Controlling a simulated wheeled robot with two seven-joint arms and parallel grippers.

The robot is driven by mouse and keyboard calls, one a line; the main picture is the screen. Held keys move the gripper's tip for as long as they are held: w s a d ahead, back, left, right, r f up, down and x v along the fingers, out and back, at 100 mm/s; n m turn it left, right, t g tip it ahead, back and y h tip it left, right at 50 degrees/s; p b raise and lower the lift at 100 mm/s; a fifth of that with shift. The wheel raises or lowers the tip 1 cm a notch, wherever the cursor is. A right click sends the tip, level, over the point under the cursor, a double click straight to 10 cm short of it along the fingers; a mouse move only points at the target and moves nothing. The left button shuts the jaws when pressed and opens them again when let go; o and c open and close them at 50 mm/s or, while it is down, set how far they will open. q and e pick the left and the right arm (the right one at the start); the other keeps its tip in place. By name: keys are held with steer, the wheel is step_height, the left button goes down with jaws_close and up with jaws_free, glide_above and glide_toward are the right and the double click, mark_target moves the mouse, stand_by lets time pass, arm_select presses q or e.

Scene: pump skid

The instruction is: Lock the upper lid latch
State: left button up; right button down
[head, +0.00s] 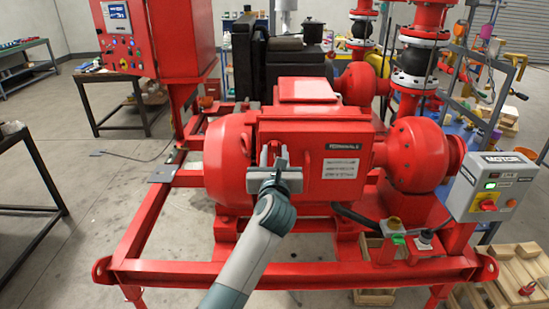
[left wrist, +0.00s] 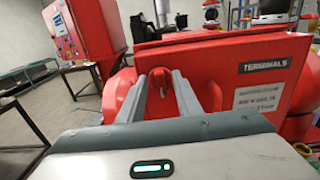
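The red terminal box (head: 300,165), labelled TERMINALS, sits on the side of the red motor; its front also fills much of the left wrist view (left wrist: 215,75). A small red latch-like part (left wrist: 157,82) shows at the left edge of the box front, between my fingers. Whether it is the upper latch, and its exact position, I cannot tell. My left gripper (head: 274,156) is in front of the box's left edge, pointing at it. Its two grey fingers stand apart in the left wrist view (left wrist: 163,78), with gaps beside the red part. My right gripper is not in view.
A red skid frame (head: 150,228) surrounds the motor. A grey MOTOR switch box (head: 492,185) with a red-and-yellow knob stands at the right. A red control cabinet (head: 150,38) stands at the back left. Bare floor (head: 80,240) lies at the left.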

arm_select(q)
steer(key=shift+w, duration=0.25)
steer(key=shift+c, duration=0.7)
jaws_close()
steer(key=shift+r, duration=0.1)
